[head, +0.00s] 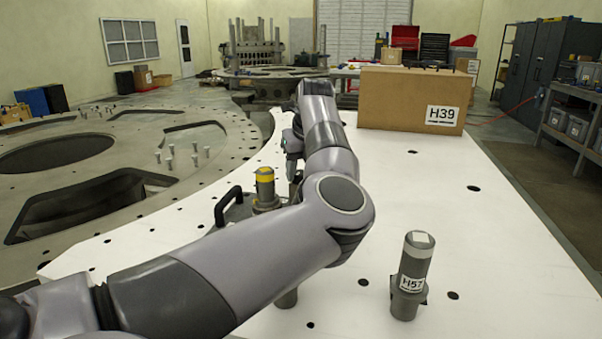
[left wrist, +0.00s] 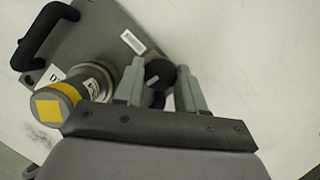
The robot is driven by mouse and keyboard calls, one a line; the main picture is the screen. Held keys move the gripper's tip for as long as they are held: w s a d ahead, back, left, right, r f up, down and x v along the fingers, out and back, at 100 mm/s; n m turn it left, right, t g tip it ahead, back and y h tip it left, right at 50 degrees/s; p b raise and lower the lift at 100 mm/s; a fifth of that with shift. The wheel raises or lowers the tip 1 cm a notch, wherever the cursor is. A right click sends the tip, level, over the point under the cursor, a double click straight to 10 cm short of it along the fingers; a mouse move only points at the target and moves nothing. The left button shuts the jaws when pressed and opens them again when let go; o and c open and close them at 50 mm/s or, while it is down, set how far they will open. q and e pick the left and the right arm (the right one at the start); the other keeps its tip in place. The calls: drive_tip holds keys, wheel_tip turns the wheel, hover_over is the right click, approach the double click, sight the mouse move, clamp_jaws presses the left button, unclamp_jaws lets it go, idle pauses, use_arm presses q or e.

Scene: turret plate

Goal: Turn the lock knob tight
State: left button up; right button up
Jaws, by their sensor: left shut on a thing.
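The lock knob (left wrist: 158,72) is a small black round knob at the edge of a grey plate (left wrist: 112,38) in the left wrist view. My left gripper (left wrist: 160,80) has its two grey fingers on either side of the knob and is shut on it. In the head view my left gripper (head: 292,146) reaches down past the bent arm, and the knob is hidden there. My right gripper is in neither view.
In the head view the yellow-banded cylinder (head: 265,188) and the handle (head: 228,204) stand left of my gripper. A grey post marked H57 (head: 411,270) stands at front right. A cardboard box marked H39 (head: 400,98) sits behind. The white surface (head: 440,195) between them is clear.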

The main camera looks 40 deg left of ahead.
use_arm(q)
drive_tip(key=m+t+b, duration=0.1)
drive_tip(key=m+b, duration=0.1)
drive_tip(key=m+h+b, duration=0.1)
drive_tip(key=m+b, duration=0.1)
drive_tip(key=m, duration=0.1)
drive_tip(key=shift+s+a+f+m+t, duration=0.1)
drive_tip(key=shift+m+t, duration=0.2)
drive_tip(key=shift+t, duration=0.1)
drive_tip(key=m+h+b, duration=0.1)
drive_tip(key=m, duration=0.1)
drive_tip(key=m+t+h+b, duration=0.1)
drive_tip(key=m+b, duration=0.1)
drive_tip(key=m, duration=0.1)
drive_tip(key=shift+s+a, duration=0.1)
drive_tip(key=shift+a, duration=0.05)
drive_tip(key=m, duration=0.1)
drive_tip(key=m+h, duration=0.1)
drive_tip(key=shift+a+r+m, duration=0.1)
drive_tip(key=shift+r+m, duration=0.1)
drive_tip(key=shift+m, duration=0.2)
drive_tip(key=shift+m+h+b, duration=0.3)
drive_tip(key=shift+m+h, duration=0.3)
drive_tip(key=shift+m, duration=0.7)
drive_tip(key=o, duration=1.1)
drive_tip(key=shift+c, duration=0.2)
